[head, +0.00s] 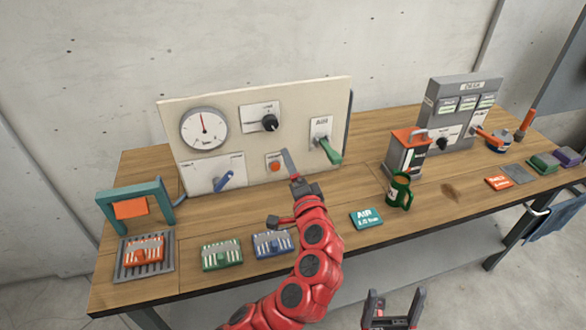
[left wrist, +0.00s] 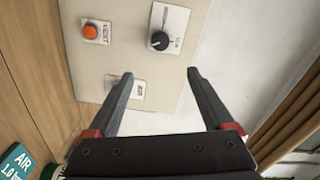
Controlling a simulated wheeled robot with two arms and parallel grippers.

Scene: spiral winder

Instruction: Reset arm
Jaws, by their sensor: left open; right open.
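The upright cream panel (head: 258,100) carries an orange button (head: 274,166), a black knob (head: 268,122), a green-handled AIR lever (head: 330,151) and a blue lever (head: 224,180). The button is labelled RESET in the left wrist view (left wrist: 90,32). My left gripper (head: 290,168) is in front of the panel, close beside the button in the picture. Its open fingers (left wrist: 160,78) hold nothing and frame the AIR label (left wrist: 138,90); I cannot tell whether they touch the panel. My right gripper (head: 393,308) is open and empty at the bottom edge, below the table front.
On the wooden table (head: 330,205) stand a teal frame (head: 137,203), orange, green and blue racks at the left front, an AIR card (head: 367,218) and a green mug (head: 399,190). A red-and-grey box (head: 407,155) and grey console (head: 460,112) stand right. Bare table lies between blue rack and card.

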